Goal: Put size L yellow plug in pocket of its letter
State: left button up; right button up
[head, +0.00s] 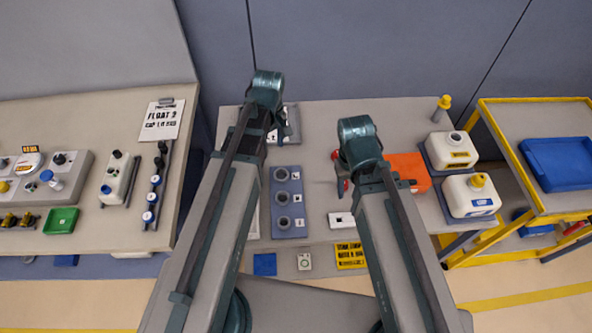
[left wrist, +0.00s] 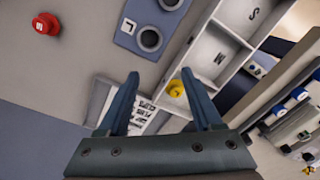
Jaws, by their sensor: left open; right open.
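A yellow plug (left wrist: 175,88) shows in the left wrist view at the end compartment of a white tray (left wrist: 205,85). Its size letter is not readable. My left gripper (left wrist: 160,74) is open and empty, with the plug between its fingers' outlines, nearer the right finger. In the head view my left gripper (head: 281,128) is over the back of the middle table, and my arm hides most of the tray. A grey block (head: 288,229) with three round pockets, lettered beside them, stands right of that arm; the L pocket (left wrist: 150,39) is nearest the back. My right gripper (head: 342,183) is open, right of the block.
A printed sheet (left wrist: 130,112) lies near my left fingers. An orange container (head: 407,168) and two white jugs (head: 452,149) stand at the right. The left table holds a clipboard (head: 161,122).

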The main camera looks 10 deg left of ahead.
pick_arm(q)
jog(key=s+d+m, duration=1.1)
jog(key=m, duration=0.2)
jog(key=shift+d+m+y, duration=0.3)
jog(key=shift+d+y, duration=0.1)
notch_tip(320, 180, down, 2)
jog(key=shift+f+b, duration=0.2)
jog(key=shift+b, duration=1.05)
